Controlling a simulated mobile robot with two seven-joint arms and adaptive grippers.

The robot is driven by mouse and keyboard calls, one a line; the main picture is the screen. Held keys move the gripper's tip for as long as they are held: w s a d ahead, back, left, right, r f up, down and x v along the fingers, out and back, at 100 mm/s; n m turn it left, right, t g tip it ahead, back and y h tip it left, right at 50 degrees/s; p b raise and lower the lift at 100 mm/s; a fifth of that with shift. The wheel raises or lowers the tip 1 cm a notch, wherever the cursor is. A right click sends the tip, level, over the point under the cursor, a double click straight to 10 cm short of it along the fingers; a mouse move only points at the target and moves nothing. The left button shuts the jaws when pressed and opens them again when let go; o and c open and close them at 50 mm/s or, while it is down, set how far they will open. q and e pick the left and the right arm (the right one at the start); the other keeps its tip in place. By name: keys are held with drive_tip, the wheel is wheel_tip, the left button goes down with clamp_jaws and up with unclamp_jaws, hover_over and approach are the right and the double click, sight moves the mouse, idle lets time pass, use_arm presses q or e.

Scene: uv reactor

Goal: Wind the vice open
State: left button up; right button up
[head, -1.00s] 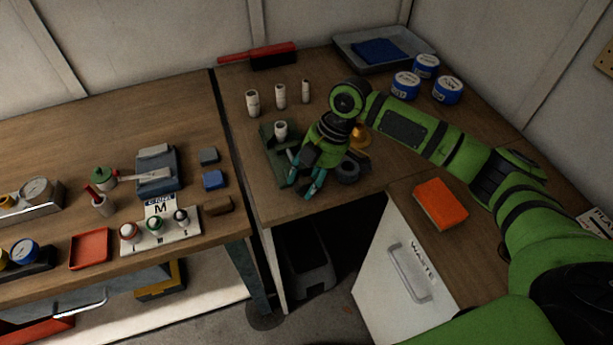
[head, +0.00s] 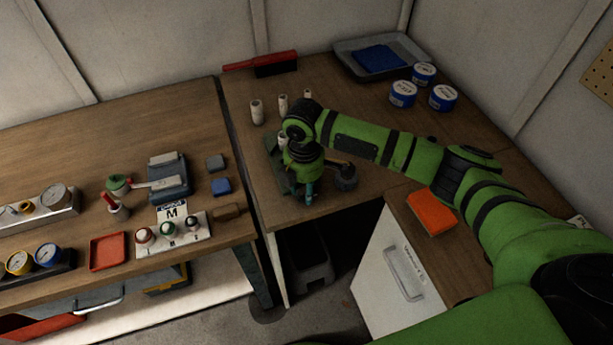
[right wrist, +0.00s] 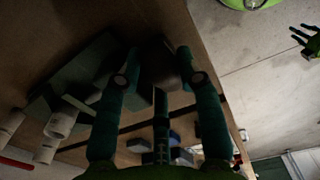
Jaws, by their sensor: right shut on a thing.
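The green vice (head: 274,150) stands near the front left of the back bench, partly hidden behind my right gripper. In the right wrist view its grey-green body (right wrist: 75,72) lies left of my fingers, with a pale bar beside it. A white cylinder (head: 283,140) shows at the vice. My right gripper (head: 308,194) points down at the vice's front right side. In the wrist view a dark block (right wrist: 158,65) shows between its fingers. It is shut on what seems to be the vice handle, mostly hidden. My left gripper (right wrist: 297,36) is small at the wrist view's edge.
A dark round part (head: 345,177) sits just right of my right gripper. White cylinders (head: 257,112) stand behind the vice. Blue-labelled tins (head: 403,94) and a grey tray (head: 350,59) are at the back right. An orange block (head: 430,212) lies on the waste cabinet.

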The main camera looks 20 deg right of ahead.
drive_tip(key=shift+a+r+h+p, duration=0.15)
drive_tip(key=shift+a+h+p, duration=0.15)
drive_tip(key=shift+h+p, duration=0.55)
drive_tip(key=shift+a+h, duration=0.1)
drive_tip(key=shift+h, duration=0.95)
drive_tip(key=shift+a+f+h, duration=0.1)
drive_tip(key=shift+f+h, duration=0.2)
drive_tip(key=shift+h, duration=0.4)
use_arm(q)
drive_tip(key=shift+r, duration=1.25)
use_arm(e)
drive_tip(key=shift+f+h, duration=0.15)
drive_tip(key=shift+h, duration=0.85)
drive_tip(key=o, duration=0.9)
drive_tip(key=shift+a, duration=0.1)
